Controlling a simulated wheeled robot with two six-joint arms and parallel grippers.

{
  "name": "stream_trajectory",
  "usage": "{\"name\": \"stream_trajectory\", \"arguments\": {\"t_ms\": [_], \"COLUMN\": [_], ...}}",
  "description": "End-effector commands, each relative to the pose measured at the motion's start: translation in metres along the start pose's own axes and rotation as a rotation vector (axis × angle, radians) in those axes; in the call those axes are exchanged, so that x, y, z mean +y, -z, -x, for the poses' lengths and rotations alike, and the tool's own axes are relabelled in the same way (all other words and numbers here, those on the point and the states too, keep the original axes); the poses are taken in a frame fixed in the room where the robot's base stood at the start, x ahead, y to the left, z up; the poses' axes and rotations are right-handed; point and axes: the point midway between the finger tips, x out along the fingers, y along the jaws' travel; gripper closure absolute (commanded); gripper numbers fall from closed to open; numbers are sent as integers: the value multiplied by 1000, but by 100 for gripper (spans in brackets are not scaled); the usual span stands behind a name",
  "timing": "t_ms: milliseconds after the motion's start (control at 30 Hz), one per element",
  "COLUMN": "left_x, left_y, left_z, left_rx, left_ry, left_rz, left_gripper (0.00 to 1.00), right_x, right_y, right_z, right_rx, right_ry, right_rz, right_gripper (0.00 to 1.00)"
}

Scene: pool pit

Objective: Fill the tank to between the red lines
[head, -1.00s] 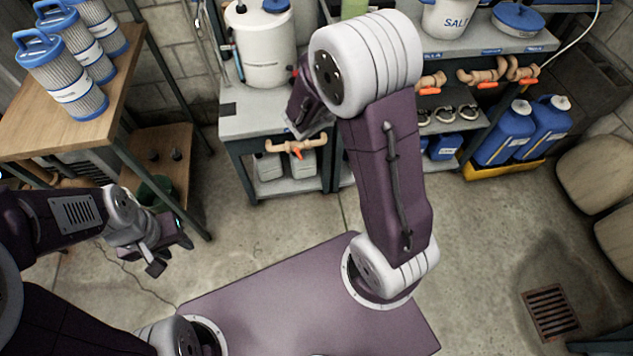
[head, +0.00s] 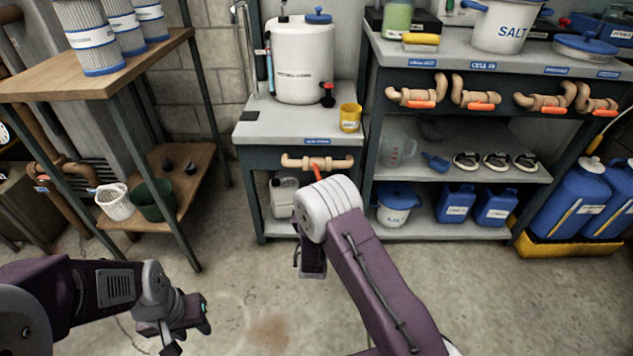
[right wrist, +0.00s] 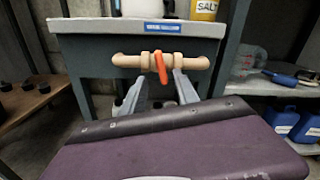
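The white tank (head: 303,62) with a blue cap stands on the grey bench, with a clear tube on its left side and a black-and-red tap at its lower right. Red lines and liquid level cannot be made out. Below the bench top runs a tan pipe valve (head: 330,163) with an orange handle (head: 317,172); the handle also shows upright in the right wrist view (right wrist: 160,68). My right gripper (right wrist: 160,92) is open, its fingers apart below and either side of the handle; the arm hides it in the head view. My left gripper (head: 188,337) is open and empty over the floor.
A yellow cup (head: 350,118) stands on the bench right of the tank. A shelf at right holds a salt bucket (head: 500,25), more tan valves (head: 475,92) and blue jugs (head: 455,203). A wooden rack (head: 100,68) with filters stands left. Floor between is clear.

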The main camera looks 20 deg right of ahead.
Motion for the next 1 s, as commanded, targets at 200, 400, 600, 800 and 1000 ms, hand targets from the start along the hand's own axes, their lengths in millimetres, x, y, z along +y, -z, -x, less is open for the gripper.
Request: {"name": "stream_trajectory", "arguments": {"t_ms": [200,400,600,800,1000], "left_x": [-1,-1,-1,-1,-1], "left_y": [-3,-4,-4,-4,-4], "left_z": [-28,-38,-37,-37,-38], "left_rx": [-1,-1,-1,-1,-1], "left_ry": [0,0,0,0,0], "left_rz": [0,0,0,0,0], "left_gripper": [64,64,64,64,64], "right_x": [0,-1,-1,-1,-1], "right_y": [5,3,0,0,1], "right_z": [-47,-72,-75,-75,-75], "right_rx": [-3,-1,0,0,0], "right_ry": [6,4,2,2,2], "right_rz": [-2,-1,1,1,-12], "right_gripper": [64,64,64,94,100]}}
